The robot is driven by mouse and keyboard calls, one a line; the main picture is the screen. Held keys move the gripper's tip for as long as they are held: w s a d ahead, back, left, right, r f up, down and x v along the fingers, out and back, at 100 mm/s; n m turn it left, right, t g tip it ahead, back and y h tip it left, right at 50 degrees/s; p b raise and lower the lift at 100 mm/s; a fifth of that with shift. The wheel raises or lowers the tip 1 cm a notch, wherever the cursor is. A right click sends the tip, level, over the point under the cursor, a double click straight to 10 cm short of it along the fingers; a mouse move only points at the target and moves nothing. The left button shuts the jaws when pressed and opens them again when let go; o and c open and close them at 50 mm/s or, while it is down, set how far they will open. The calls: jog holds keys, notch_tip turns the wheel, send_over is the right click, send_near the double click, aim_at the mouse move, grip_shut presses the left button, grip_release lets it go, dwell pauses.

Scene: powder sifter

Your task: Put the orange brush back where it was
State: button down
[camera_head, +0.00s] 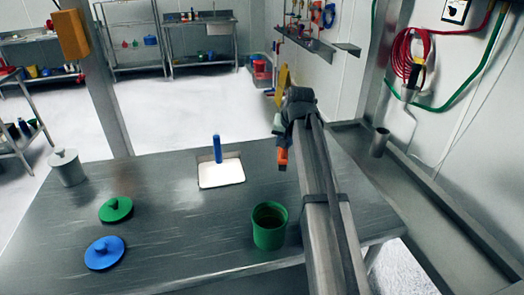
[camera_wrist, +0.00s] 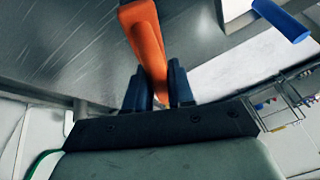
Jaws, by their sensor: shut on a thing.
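The orange brush (camera_head: 283,156) hangs below my gripper (camera_head: 284,137) in the head view, above the right part of the metal table. In the wrist view the orange brush (camera_wrist: 145,38) sits between the two dark fingers of my gripper (camera_wrist: 160,85), which is shut on it.
On the table (camera_head: 165,225) stand a green container (camera_head: 270,228), a white tray (camera_head: 221,174) with a blue-handled tool (camera_head: 217,148), a green lid (camera_head: 116,209), a blue lid (camera_head: 104,253) and a grey lidded pot (camera_head: 67,168). A metal cup (camera_head: 379,143) stands at right. The table's middle is clear.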

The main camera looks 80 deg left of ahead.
jog(key=s+a+r+n+g, duration=0.1)
jog(key=a+n, duration=0.1)
jog(key=a, duration=0.7)
jog(key=s+a+r+n+g, duration=0.1)
jog(key=s+a+n, duration=0.1)
jog(key=a, duration=0.7)
jog(key=shift+w+a+f, duration=0.1)
jog(key=shift+f, duration=4.4)
jog(key=shift+f, duration=0.1)
jog(key=c, duration=1)
grip_release()
jog(key=v, duration=1.2)
jog(key=shift+a+r, duration=0.1)
jog(key=shift+r, duration=0.15)
